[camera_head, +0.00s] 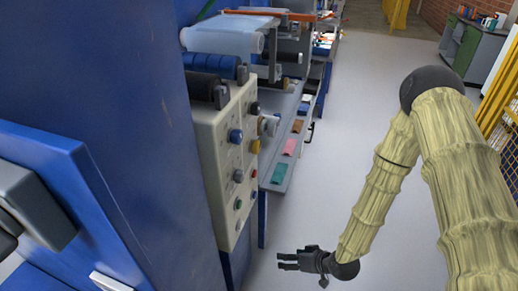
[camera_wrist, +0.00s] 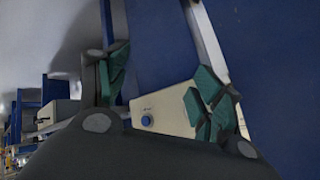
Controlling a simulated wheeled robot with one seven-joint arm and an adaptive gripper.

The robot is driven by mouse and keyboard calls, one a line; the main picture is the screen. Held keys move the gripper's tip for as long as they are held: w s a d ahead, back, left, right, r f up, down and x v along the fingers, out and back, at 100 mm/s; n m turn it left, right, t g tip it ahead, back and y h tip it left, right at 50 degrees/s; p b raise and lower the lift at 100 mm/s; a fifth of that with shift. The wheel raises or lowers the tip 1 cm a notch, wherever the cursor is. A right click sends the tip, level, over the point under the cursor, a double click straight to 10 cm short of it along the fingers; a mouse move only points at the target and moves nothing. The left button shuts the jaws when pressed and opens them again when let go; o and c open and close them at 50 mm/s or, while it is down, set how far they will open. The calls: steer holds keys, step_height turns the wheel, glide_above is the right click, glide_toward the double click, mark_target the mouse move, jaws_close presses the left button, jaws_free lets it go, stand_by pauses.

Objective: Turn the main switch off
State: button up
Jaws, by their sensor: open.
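A beige control panel (camera_head: 217,165) stands on the blue machine's side, with several knobs and buttons. I cannot tell which one is the main switch. My gripper (camera_head: 281,261) is low, to the right of the panel and apart from it, pointing left. In the wrist view my gripper (camera_wrist: 160,75) has its green-padded fingers spread with nothing between them. A beige panel (camera_wrist: 172,110) with one blue knob (camera_wrist: 147,120) shows beyond the fingers, partly hidden by them.
A large blue cabinet (camera_head: 110,60) fills the left, with a grey box (camera_head: 35,205) on a protruding blue panel. Film rollers (camera_head: 215,66) sit above the control panel. A shelf with coloured cards (camera_head: 290,147) lies behind. Grey floor (camera_head: 350,80) is clear; yellow fencing (camera_head: 500,95) stands right.

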steer(key=w+a+r+n+t+y, duration=0.2)
steer(key=w+r+y, duration=0.1)
steer(key=w+r, duration=0.5)
steer(key=n+g+y+p, duration=0.1)
steer(key=n+g+y, duration=0.1)
steer(key=n+y, duration=0.65)
glide_toward(260, 149)
steer(key=shift+n+h, duration=0.55)
steer(key=shift+n, duration=0.1)
steer(key=x, duration=0.3)
steer(key=p+x, duration=0.1)
steer(key=x, duration=0.2)
steer(key=r+p+x, duration=0.1)
steer(key=x, duration=0.2)
steer(key=shift+s+a, duration=0.1)
steer(key=shift+a, duration=0.25)
steer(key=c, duration=1)
